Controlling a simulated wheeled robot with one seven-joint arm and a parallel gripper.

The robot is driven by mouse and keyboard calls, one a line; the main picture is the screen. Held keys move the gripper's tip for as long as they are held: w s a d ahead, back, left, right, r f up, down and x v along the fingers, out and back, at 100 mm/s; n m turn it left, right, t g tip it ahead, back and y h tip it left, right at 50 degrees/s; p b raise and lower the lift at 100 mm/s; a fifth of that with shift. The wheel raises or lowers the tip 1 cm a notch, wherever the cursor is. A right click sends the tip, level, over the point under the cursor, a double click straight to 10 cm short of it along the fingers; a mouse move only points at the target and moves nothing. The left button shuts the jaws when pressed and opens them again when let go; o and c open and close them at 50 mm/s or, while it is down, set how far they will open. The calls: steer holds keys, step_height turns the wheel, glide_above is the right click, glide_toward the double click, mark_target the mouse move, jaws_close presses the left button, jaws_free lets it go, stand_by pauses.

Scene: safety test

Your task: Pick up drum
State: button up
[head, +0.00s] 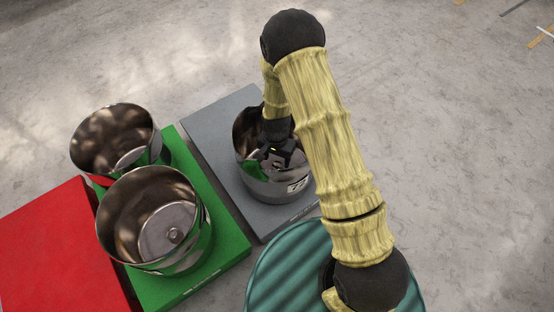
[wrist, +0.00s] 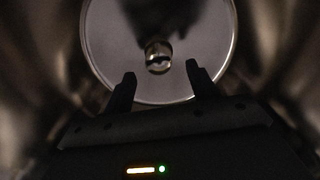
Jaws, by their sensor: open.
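A shiny open-topped metal drum (head: 262,183) stands on a grey platform in the middle of the head view. My gripper (head: 272,153) reaches down inside this drum. In the wrist view, my gripper (wrist: 162,82) is open, with its two dark fingers apart and nothing between the tips. The round floor of the drum (wrist: 110,50) lies ahead, with a small shiny knob (wrist: 158,58) at its centre, lined up roughly between the fingers. I cannot tell how far the fingertips are from the knob. Two similar drums, a nearer one (head: 118,232) and a farther one (head: 85,150), stand to the left.
The grey platform (head: 215,125) lies beside a green platform (head: 230,248) that bears the two other drums. A red platform (head: 50,250) is at the far left. The drum's walls surround my gripper closely.

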mark_target(277, 164)
step_height(277, 164, down, 5)
steer(key=b, duration=0.5)
steer(key=shift+s+f, duration=0.1)
steer(key=shift+f, duration=0.05)
stand_by(0.4)
jaws_close()
